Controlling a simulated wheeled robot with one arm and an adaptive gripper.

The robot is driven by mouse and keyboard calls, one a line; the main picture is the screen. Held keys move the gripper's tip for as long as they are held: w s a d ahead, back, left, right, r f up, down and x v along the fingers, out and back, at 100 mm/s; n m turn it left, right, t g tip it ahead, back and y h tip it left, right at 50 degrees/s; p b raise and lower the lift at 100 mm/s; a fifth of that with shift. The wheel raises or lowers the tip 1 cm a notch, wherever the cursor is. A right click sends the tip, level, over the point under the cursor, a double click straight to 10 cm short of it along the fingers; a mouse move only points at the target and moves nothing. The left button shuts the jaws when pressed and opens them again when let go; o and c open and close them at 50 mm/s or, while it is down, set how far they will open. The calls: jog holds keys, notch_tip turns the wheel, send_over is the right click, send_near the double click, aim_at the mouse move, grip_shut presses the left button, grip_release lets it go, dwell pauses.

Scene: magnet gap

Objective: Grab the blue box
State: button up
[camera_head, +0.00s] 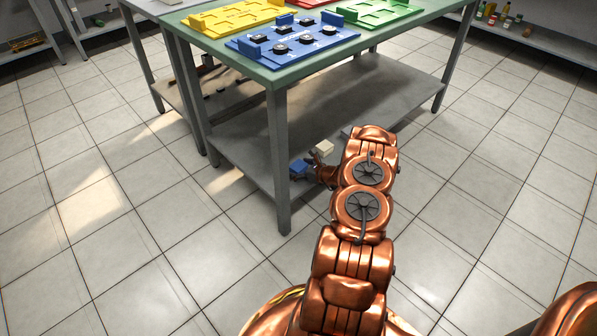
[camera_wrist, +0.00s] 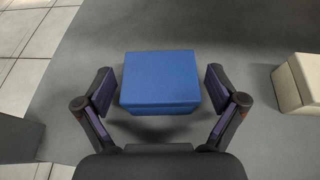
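The blue box (camera_wrist: 160,80) sits on the grey lower shelf in the wrist view, between the two fingers of my gripper (camera_wrist: 160,90). The fingers are open, with a small gap on each side of the box. In the head view the blue box (camera_head: 298,168) is near the front edge of the lower shelf (camera_head: 250,140), and my gripper (camera_head: 313,172) is beside it, partly hidden by my copper arm.
A cream box (camera_wrist: 299,82) stands right of the blue box; it also shows in the head view (camera_head: 323,148). A table leg (camera_head: 280,160) is to the left. The green tabletop (camera_head: 290,72) above holds blue, yellow and green boards.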

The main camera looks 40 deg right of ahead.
jog(key=c, duration=1.1)
jog(key=shift+r, duration=0.1)
